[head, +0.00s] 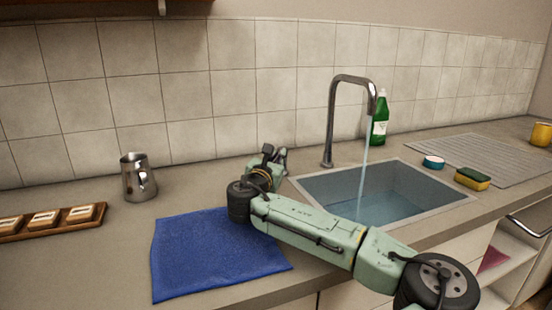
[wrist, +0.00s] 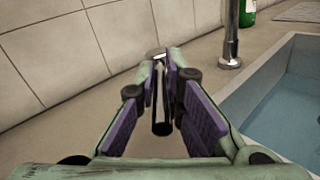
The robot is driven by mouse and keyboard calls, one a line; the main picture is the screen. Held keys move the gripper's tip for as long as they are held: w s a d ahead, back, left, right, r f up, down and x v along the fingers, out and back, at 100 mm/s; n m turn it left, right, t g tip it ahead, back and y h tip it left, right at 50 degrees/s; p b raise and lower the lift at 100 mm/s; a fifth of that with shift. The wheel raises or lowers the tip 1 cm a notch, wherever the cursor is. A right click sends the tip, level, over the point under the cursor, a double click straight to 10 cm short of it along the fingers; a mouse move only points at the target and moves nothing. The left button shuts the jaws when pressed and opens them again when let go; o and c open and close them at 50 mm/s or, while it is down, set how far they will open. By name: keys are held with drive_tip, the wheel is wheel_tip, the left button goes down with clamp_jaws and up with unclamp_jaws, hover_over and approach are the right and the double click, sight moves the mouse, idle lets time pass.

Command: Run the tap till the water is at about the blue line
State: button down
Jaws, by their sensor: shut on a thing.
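The chrome tap (head: 332,125) arches over the sink (head: 300,186), and a stream of water (head: 365,165) runs from its spout. Water (head: 385,208) stands in the sink. I cannot make out a blue line on the sink walls. My gripper (head: 272,158) is left of the sink, near the tiled wall. In the wrist view, my gripper (wrist: 162,85) is shut on a dark upright lever with a shiny top (wrist: 161,115). The tap's base (wrist: 230,60) stands right of it, with the sink water (wrist: 285,110) at the right edge.
A blue cloth (head: 205,260) lies in front of my gripper. A metal jug (head: 138,180) and a wooden tray (head: 60,228) are left. A green bottle (head: 381,122) stands behind the tap. A sponge (head: 472,178), a small blue-rimmed tub (head: 433,162) and a drainer (head: 480,155) are right.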

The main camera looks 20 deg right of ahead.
drive_tip(key=n+t+y, duration=0.1)
drive_tip(key=y, duration=0.1)
drive_tip(key=d+n+t+y+p, duration=0.1)
drive_tip(key=s+d+n+y+p, duration=0.1)
drive_tip(key=n+y, duration=0.1)
drive_tip(key=shift+d+r+t+y, duration=0.1)
drive_tip(key=shift+d+t+y, duration=0.05)
drive_tip(key=shift+t+y, duration=0.2)
drive_tip(key=shift+s+d+n+t+y+p, duration=0.1)
drive_tip(key=shift+d+n+y+p, duration=0.2)
drive_tip(key=shift+n+y, duration=0.45)
drive_tip(key=shift+w+d+n+t+y+p, duration=0.15)
drive_tip(key=shift+n+y+p, duration=0.25)
drive_tip(key=shift+y, duration=0.6)
drive_tip(key=shift+s+d+n+t+y+p, duration=0.15)
drive_tip(key=shift+d+n+y+p, duration=0.15)
drive_tip(key=shift+n+y, duration=0.45)
drive_tip(key=shift+y, duration=0.25)
drive_tip(key=c, duration=1.7)
unclamp_jaws()
drive_tip(key=shift+s, duration=0.1)
drive_tip(key=s, duration=1.1)
drive_tip(key=shift+s+d, duration=0.25)
drive_tip(key=shift+s, duration=0.15)
